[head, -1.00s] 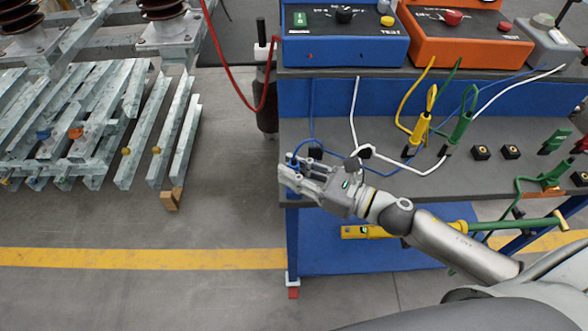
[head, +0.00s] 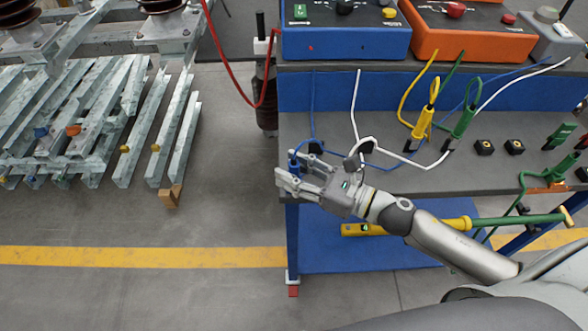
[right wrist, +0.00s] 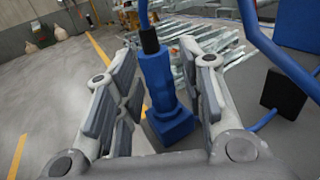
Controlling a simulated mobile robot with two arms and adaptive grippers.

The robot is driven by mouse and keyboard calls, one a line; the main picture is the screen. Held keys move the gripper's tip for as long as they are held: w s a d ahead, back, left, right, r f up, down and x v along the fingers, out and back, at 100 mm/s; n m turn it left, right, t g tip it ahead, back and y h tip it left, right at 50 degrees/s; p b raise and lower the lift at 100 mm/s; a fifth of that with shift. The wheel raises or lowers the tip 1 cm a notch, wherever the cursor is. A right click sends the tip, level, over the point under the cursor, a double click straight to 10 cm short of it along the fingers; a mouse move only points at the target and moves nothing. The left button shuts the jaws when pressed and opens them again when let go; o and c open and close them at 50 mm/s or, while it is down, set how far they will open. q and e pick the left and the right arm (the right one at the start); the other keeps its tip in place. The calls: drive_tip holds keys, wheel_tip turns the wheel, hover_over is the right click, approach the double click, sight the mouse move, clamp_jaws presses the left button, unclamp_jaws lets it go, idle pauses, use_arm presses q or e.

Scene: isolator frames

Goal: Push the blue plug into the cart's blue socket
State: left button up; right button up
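The blue plug (head: 295,166) is at the left edge of the cart's worktop (head: 400,181), with its blue cable looping back over the top. In the right wrist view the plug (right wrist: 158,80) has a dark collar and a wider blue block at one end. My right gripper (head: 291,174) is around it; the wrist view shows the fingers (right wrist: 163,92) spread on both sides, with gaps beside the plug. I cannot tell what the plug rests on or which fitting is the blue socket. My left gripper is out of view.
A black block (right wrist: 283,92) sits to the right of the plug in the wrist view. Yellow (head: 422,124) and green (head: 464,122) plugs stand farther right, among loose cables. Blue (head: 345,32) and orange (head: 470,38) boxes stand on the upper shelf.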

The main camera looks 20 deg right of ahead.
drive_tip(key=shift+r, duration=0.1)
wheel_tip(320, 180, up, 10)
drive_tip(key=shift+f, duration=0.1)
idle(0.7)
idle(0.4)
